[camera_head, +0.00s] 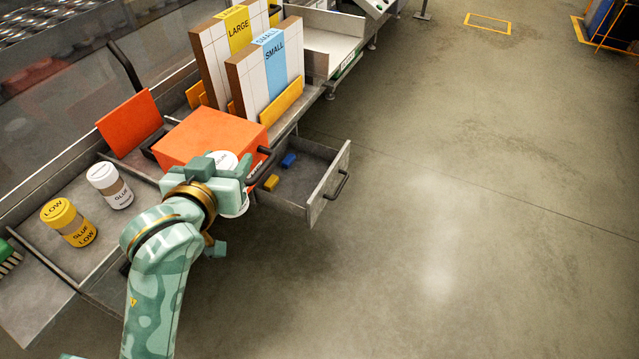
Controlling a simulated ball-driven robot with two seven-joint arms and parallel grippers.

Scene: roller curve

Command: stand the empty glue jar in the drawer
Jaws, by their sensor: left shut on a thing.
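My left gripper (228,182) is shut on a white jar (239,207). The jar's pale top shows past the fingers, with lettering partly hidden, so I cannot read its full label. The gripper and jar are in front of the orange box, just left of the open drawer (325,191). The drawer is pulled out to the right. A yellow block (271,183) and a blue block (289,160) lie in it, with bare floor around them. My right gripper is not in view.
A white-lidded glue jar (110,185) and a yellow-lidded jar marked LOW (69,222) stand on the bench at left. The orange box (207,136) is behind my gripper. Boxes marked LARGE (238,30) and SMALL (275,62) stand farther back.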

